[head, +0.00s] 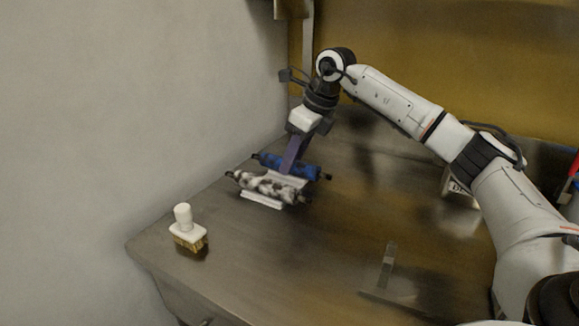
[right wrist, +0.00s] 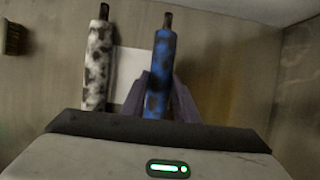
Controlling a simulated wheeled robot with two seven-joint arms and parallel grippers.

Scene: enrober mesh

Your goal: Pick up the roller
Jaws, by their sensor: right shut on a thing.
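Two rollers lie side by side at the back left of the table. One is blue with dark patches (head: 309,170) and the other is white with dark spots (head: 262,187). My right gripper (head: 290,160) reaches down over them. In the right wrist view its purple fingers (right wrist: 160,95) stand on both sides of the blue roller (right wrist: 159,75) and are shut on it. The spotted roller (right wrist: 98,65) is to the left, outside the fingers. I cannot tell whether the blue roller is clear of what lies beneath it. My left gripper is not in view.
A white sheet or rest (head: 261,201) lies under the rollers. A white-handled brush (head: 187,233) stands near the table's left edge. A grey upright piece (head: 387,266) is at the front. Walls rise to the left and behind. The middle table (head: 320,240) is clear.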

